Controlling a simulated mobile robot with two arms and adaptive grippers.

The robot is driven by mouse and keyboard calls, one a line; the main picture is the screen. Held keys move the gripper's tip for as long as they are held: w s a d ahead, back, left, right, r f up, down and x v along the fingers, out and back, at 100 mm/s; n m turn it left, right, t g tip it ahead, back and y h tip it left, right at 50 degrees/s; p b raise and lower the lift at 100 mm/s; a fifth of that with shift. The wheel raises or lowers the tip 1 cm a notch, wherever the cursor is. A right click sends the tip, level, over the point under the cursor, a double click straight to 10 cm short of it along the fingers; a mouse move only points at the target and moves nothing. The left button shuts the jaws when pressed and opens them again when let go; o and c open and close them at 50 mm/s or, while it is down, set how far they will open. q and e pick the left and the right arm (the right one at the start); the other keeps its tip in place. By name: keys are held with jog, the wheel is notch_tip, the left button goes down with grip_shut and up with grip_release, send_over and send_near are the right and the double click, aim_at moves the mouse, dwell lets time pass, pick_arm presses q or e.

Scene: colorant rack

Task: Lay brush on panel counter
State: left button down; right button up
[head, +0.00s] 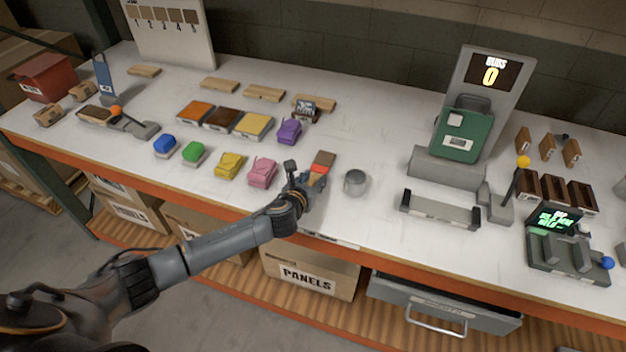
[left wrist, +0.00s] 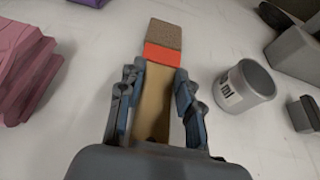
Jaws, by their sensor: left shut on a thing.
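The brush (head: 323,161) has brown bristles, a red band and a tan handle. My left gripper (head: 310,186) is shut on its handle over the front middle of the white counter (head: 365,140). In the left wrist view the brush (left wrist: 163,53) points away between the fingers (left wrist: 158,100), bristles foremost. I cannot tell whether the brush touches the counter. My right gripper is in neither view.
A grey metal cup (head: 355,182) stands just right of the brush. Pink (head: 262,172) and yellow (head: 229,165) blocks sit to the left, a purple one (head: 289,131) behind. A green device (head: 461,130) stands below a lit display at right. Clear counter lies behind the cup.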

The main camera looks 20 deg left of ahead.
pick_arm(q)
jog(key=shift+f, duration=0.1)
jog(key=c, duration=0.9)
grip_release()
jog(key=shift+s+r, duration=0.15)
jog(key=shift+r, duration=0.05)
jog(key=v, duration=1.1)
jog(key=shift+s+r, duration=0.1)
jog(key=shift+s, duration=0.3)
